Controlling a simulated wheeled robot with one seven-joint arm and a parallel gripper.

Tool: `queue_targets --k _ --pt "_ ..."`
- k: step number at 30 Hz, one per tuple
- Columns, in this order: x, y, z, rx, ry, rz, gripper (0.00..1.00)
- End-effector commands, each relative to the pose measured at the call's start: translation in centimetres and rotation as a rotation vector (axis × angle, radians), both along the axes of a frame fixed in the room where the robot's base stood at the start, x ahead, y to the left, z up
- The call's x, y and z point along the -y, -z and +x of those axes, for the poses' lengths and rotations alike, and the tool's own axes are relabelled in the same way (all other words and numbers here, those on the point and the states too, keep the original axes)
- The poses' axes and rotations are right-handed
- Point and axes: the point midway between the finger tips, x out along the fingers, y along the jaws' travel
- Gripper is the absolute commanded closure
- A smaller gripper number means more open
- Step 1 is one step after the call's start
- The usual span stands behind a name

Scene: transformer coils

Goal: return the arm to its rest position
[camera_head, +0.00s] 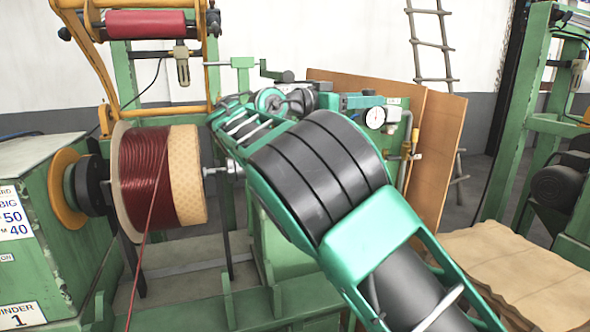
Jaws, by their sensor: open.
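My arm, teal and black, reaches up from the lower right to the middle of the view. Its thick black joint fills the centre, and a thinner strutted link runs on to the upper left. I cannot make out my gripper's fingers; the far end of the arm is lost among the machine parts behind the joint. A coil of dark red wire (144,178) sits on the winding machine (35,205) at the left, apart from the big joint in the picture.
A yellow frame (95,62) holds a red roller (146,24) above the coil. A pressure gauge (375,117) and brown boards (437,150) stand behind my arm. A ladder (431,45) leans on the back wall. A brown-covered surface (525,270) and green machine (515,120) are at right.

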Motion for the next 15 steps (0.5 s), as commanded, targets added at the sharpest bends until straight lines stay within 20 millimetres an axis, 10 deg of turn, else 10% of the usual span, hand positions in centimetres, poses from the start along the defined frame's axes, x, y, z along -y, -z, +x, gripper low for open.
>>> queue_targets --k 15 --pt "12.6 3.9 1.2 -0.196 0.062 0.128 0.47"
